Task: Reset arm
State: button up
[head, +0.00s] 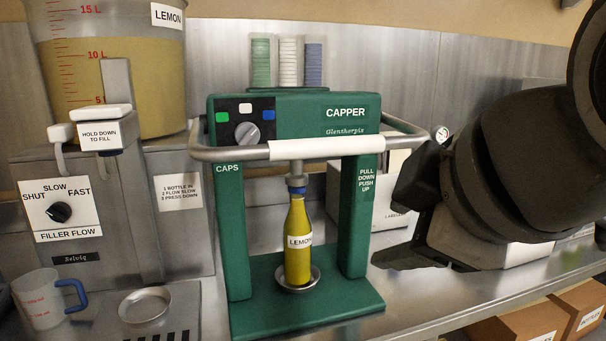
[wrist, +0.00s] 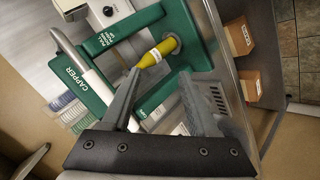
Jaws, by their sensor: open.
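My gripper (wrist: 166,98) is open and empty in the wrist view, its two fingers apart with the capper showing between and beyond them. In the head view my gripper (head: 390,222) is at the right of the capper, partly hidden by my arm. The green capper (head: 235,235) stands on the steel counter. Its lever bar (head: 310,149) runs across the front of the frame. A yellow bottle (head: 298,255) labelled LEMON stands upright on the capper's round base plate, under the capping head, with a blue cap at its top. The bottle also shows in the wrist view (wrist: 152,56).
A filler (head: 180,235) with a flow knob stands at the left, below a LEMON bucket (head: 110,60). A measuring jug (head: 40,300) is at the lower left. Cardboard boxes (head: 530,320) sit below the counter's front edge. A white box (head: 345,195) is behind the capper.

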jog(key=d+f+m+g, duration=0.2)
jog(key=f+m, duration=0.5)
jog(key=f, duration=0.3)
jog(key=d+f+m+g+h, duration=0.1)
jog(key=d+f+m+g, duration=0.1)
jog(key=f+m, duration=0.4)
notch_tip(320, 180, down, 6)
jog(key=shift+s+d+r+m+g+h, duration=0.3)
jog(key=shift+s+d+m, duration=0.15)
jog(key=shift+d, duration=0.1)
notch_tip(320, 180, up, 21)
jog(key=p, duration=2)
jog(key=shift+w+a+r+p, duration=0.1)
jog(key=shift+r+p, duration=0.05)
jog(key=shift+p, duration=0.25)
